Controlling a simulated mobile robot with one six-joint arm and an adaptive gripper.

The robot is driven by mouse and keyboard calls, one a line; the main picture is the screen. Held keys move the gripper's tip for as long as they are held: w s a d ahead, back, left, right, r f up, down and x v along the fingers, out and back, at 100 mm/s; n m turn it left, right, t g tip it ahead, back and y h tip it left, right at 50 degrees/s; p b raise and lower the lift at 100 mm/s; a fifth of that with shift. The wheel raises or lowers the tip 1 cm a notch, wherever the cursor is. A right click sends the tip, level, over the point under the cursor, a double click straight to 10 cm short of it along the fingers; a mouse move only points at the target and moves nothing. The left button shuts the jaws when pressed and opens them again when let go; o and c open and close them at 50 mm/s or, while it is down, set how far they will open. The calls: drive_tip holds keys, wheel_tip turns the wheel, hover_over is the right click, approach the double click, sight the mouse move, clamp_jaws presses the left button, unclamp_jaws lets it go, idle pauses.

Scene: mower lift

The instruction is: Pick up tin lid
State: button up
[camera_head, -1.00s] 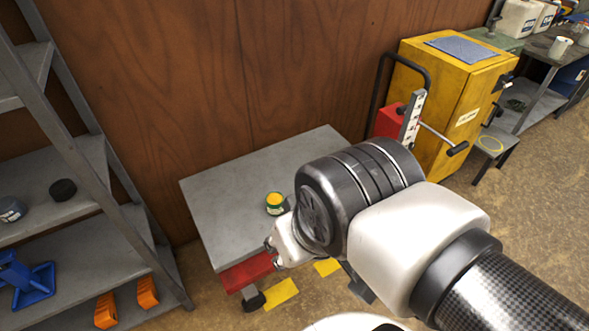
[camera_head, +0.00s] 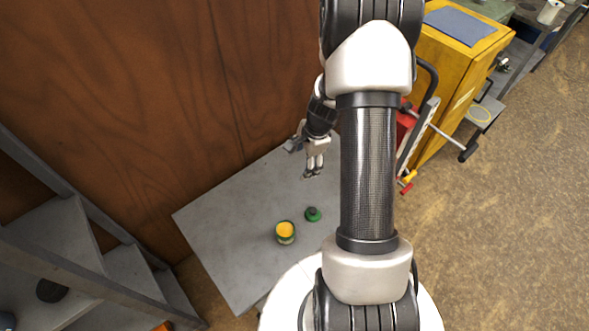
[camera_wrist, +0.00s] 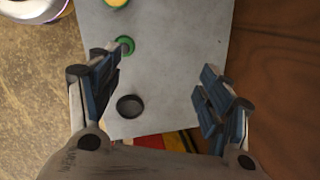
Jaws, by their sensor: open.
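The green round lid (camera_head: 313,214) with a dark middle lies on the grey table top (camera_head: 235,215). It also shows in the wrist view (camera_wrist: 125,45), left of centre and near the left finger. The open tin (camera_head: 285,232) with yellow contents stands beside it, partly cut off at the top of the wrist view (camera_wrist: 116,2). My gripper (camera_head: 311,174) is over the far part of the table, apart from the lid. Its fingers are spread wide and empty in the wrist view (camera_wrist: 160,72).
A dark round cap or dish (camera_wrist: 130,106) lies near the table edge in the wrist view. A wooden wall (camera_head: 150,100) stands behind the table. Grey shelves (camera_head: 60,240) are left, and a yellow cabinet (camera_head: 455,75) and red lift (camera_head: 404,125) are right.

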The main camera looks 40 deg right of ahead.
drive_tip(key=s+d+f+m+g+p, duration=0.1)
drive_tip(key=s+d+f+m, duration=0.2)
drive_tip(key=f, duration=0.4)
drive_tip(key=s+d+f+m+p, duration=0.1)
drive_tip(key=s+d+f+m, duration=0.15)
drive_tip(key=f, duration=0.35)
drive_tip(key=b, duration=0.4)
hover_over(313, 211)
drive_tip(key=s+d, duration=0.1)
drive_tip(key=shift+m, duration=0.35)
drive_tip(key=f, duration=1.1)
drive_tip(key=shift+d+f, duration=0.1)
drive_tip(key=shift+d, duration=0.1)
drive_tip(key=shift+w+a+f+b, duration=0.2)
drive_tip(key=shift+f+b, duration=0.15)
drive_tip(key=shift+f, duration=0.65)
drive_tip(key=shift+w+a+f+b, duration=0.2)
drive_tip(key=shift+f+b, duration=0.1)
drive_tip(key=shift+f, duration=0.7)
drive_tip(key=shift+w+a+f+b, duration=0.2)
drive_tip(key=shift+f+b, duration=0.15)
drive_tip(key=shift+f, duration=0.65)
drive_tip(key=shift+c, duration=0.4)
drive_tip(key=c, duration=1)
drive_tip(key=shift+c, duration=0.2)
drive_tip(key=shift+r, duration=0.1)
